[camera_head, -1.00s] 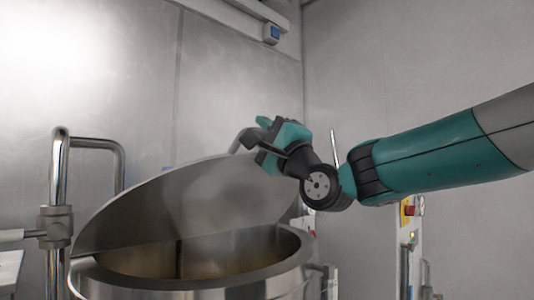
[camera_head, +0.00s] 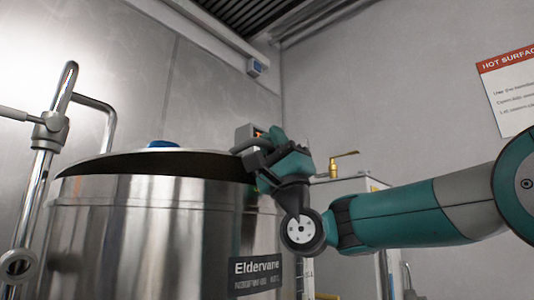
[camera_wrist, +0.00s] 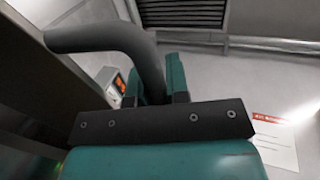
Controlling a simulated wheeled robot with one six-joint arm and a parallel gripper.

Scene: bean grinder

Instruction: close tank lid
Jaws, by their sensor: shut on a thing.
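The steel tank (camera_head: 150,225) stands at the left of the head view, with a dark "Eldervane" label on its wall. Its lid (camera_head: 150,162) is low over the rim and slightly tilted, with a dark band showing between the lid's edge and the tank's rim. My gripper (camera_head: 256,150) is at the lid's right side. In the wrist view my gripper (camera_wrist: 155,82) is shut on the dark curved lid handle (camera_wrist: 95,38), which passes between the two fingers. The tank's inside is hidden.
A bent steel pipe with a clamp (camera_head: 50,130) stands left of the tank. A cabinet with a brass valve (camera_head: 343,156) is behind my arm. A "HOT SURFACE" sign (camera_head: 505,90) hangs on the right wall.

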